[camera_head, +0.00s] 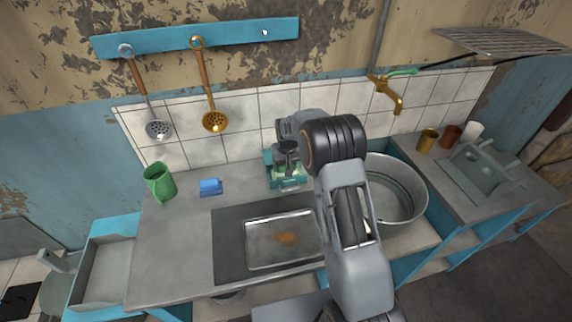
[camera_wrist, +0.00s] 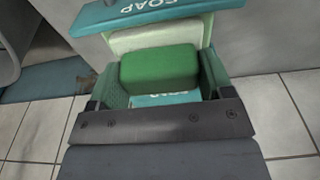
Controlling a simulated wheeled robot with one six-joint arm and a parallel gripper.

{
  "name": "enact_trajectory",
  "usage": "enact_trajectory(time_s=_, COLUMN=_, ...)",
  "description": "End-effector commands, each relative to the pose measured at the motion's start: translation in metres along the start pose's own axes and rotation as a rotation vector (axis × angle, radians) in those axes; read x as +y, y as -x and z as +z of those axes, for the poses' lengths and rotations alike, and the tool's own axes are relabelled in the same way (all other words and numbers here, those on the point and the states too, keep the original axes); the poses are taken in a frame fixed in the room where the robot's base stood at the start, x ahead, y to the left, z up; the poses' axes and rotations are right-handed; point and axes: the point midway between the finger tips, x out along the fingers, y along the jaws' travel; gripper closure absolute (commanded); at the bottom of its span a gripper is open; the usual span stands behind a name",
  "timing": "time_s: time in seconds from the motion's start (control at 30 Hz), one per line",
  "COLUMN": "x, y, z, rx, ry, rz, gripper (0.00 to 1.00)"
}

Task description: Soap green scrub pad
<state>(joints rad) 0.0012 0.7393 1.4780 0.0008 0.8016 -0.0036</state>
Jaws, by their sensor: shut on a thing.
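The green scrub pad (camera_wrist: 160,68) shows in the wrist view as a bright green block inside a teal soap holder (camera_wrist: 212,70) lettered SOAP. A pale layer lies along the pad's far side. The pad is mostly hidden there. I cannot tell whether it touches the holder's bottom.
A blue sponge (camera_head: 211,187) and a green mug (camera_head: 160,183) stand left of the holder. A stained metal tray (camera_head: 258,258) lies in front. A large metal basin (camera_head: 412,207) is to the right. Ladles (camera_head: 213,120) hang on the wall above.

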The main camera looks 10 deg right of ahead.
Motion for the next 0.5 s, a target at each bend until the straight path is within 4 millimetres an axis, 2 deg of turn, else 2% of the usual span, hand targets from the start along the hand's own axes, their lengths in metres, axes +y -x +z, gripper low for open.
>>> enact_trajectory(time_s=0.17, x=0.0, y=0.001, z=0.001, rx=-0.004, ry=0.0, rz=0.0, gripper=0.45)
enact_trajectory(time_s=0.5, x=0.0, y=0.027, z=-0.003, rx=-0.002, ry=0.0, rz=0.0, gripper=0.45)
